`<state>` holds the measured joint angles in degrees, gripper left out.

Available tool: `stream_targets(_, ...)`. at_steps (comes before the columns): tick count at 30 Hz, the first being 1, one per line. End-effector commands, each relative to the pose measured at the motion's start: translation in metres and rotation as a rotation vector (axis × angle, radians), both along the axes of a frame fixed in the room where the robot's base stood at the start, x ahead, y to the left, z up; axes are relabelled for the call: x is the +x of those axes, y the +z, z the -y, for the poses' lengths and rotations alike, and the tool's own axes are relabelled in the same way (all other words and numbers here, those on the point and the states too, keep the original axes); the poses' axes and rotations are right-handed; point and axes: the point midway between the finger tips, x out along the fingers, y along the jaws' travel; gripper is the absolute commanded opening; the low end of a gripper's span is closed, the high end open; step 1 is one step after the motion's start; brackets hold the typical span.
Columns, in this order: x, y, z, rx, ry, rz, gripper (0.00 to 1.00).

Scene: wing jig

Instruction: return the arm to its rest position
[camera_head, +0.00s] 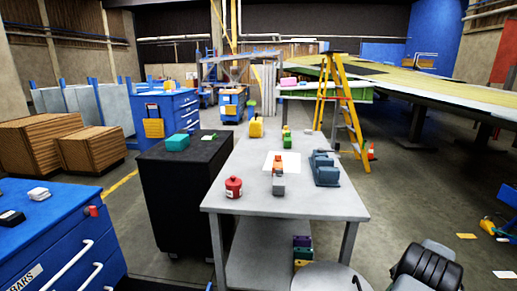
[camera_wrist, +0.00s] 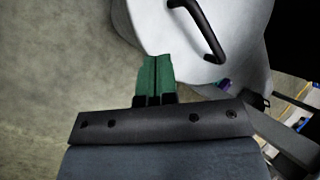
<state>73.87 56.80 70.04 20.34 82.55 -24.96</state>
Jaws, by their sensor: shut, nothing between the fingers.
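My gripper (camera_wrist: 155,60) shows in the wrist view, with its two green fingers side by side and a thin dark line between them. It is shut and holds nothing. Its tips are in front of a pale rounded surface with a black handle; whether they touch it I cannot tell. Bare grey floor (camera_wrist: 55,70) lies to the left. I cannot make out my gripper in the head view.
A grey table (camera_head: 240,178) stands ahead, with a red canister (camera_head: 233,187) and a blue-grey block-shaped device (camera_head: 325,168) on it. A black cabinet (camera_head: 175,200) adjoins its left side. A blue cabinet (camera_head: 60,245) is at lower left. A yellow ladder (camera_head: 345,105) stands behind.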

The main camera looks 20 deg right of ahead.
Motion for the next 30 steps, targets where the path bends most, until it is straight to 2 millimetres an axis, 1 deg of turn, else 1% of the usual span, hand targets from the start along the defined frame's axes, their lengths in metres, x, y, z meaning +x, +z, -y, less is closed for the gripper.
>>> stream_targets(1, 0.016, 0.027, -0.017, -0.034, 0.018, -0.041, 0.0)
stream_targets(5, 0.046, 0.071, -0.064, -0.132, 0.059, -0.125, 0.0)
stream_targets(6, 0.054, 0.085, -0.08, -0.164, 0.077, -0.141, 0.0)
stream_targets(8, 0.065, 0.106, -0.105, -0.213, 0.107, -0.159, 0.0)
stream_targets(9, 0.072, 0.12, -0.122, -0.246, 0.13, -0.166, 0.0)
stream_targets(10, 0.076, 0.13, -0.135, -0.271, 0.146, -0.169, 0.0)
stream_targets(11, 0.08, 0.14, -0.148, -0.297, 0.166, -0.169, 0.0)
stream_targets(12, 0.084, 0.153, -0.166, -0.33, 0.19, -0.168, 0.0)
stream_targets(14, 0.088, 0.173, -0.193, -0.38, 0.231, -0.16, 0.0)
stream_targets(15, 0.09, 0.185, -0.211, -0.414, 0.258, -0.15, 0.0)
stream_targets(19, 0.089, 0.222, -0.269, -0.514, 0.359, -0.101, 0.0)
stream_targets(24, 0.075, 0.265, -0.339, -0.627, 0.512, 0.003, 0.0)
stream_targets(27, 0.064, 0.286, -0.373, -0.677, 0.609, 0.077, 0.0)
stream_targets(30, 0.053, 0.305, -0.402, -0.712, 0.695, 0.149, 0.0)
